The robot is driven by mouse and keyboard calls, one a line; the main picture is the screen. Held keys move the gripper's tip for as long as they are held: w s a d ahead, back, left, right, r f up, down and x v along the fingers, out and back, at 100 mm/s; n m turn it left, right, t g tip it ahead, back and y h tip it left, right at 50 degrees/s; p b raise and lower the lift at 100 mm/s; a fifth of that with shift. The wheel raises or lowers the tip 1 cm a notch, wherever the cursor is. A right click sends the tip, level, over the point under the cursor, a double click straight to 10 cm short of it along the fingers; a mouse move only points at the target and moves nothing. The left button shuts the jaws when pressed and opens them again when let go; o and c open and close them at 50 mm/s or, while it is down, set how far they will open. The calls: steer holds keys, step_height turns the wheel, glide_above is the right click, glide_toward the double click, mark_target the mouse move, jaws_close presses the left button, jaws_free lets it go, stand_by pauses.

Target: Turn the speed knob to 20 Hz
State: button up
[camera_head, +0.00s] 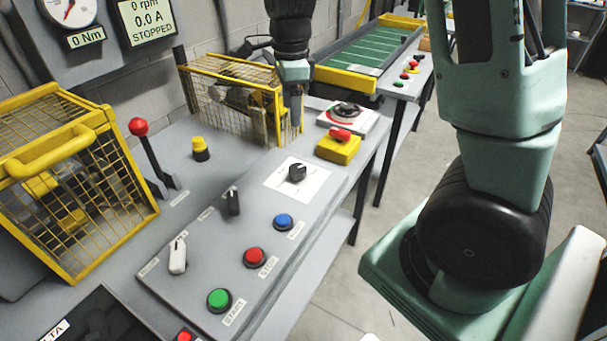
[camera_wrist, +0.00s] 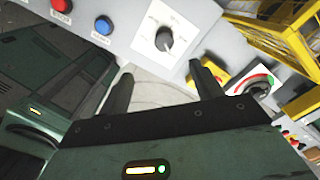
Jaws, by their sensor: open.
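The speed knob (camera_head: 297,172) is a small black knob on a white dial plate (camera_head: 283,186) at the right end of the grey control panel. In the wrist view the knob (camera_wrist: 164,39) shows with a pale pointer line, beyond my fingers; the scale marks are too small to read. My gripper (camera_head: 293,118) is above and behind the knob in the head view, pointing down. In the wrist view my gripper (camera_wrist: 161,75) is open and empty, its two fingers apart and not touching the knob. A display (camera_head: 152,18) reads 0 rpm, 0.0 A, STOPPED.
Blue (camera_head: 283,222), red (camera_head: 253,257) and green (camera_head: 219,300) buttons line the panel's front. A black switch (camera_head: 233,201) and white switch (camera_head: 178,256) stand behind them. A yellow box with a red button (camera_head: 339,146) and a yellow cage (camera_head: 225,92) are near my gripper.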

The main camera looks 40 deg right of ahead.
steer(key=d+m, duration=0.1)
glide_toward(297, 168)
step_height(297, 168, down, 9)
steer(key=shift+b, duration=0.3)
steer(key=c, duration=1)
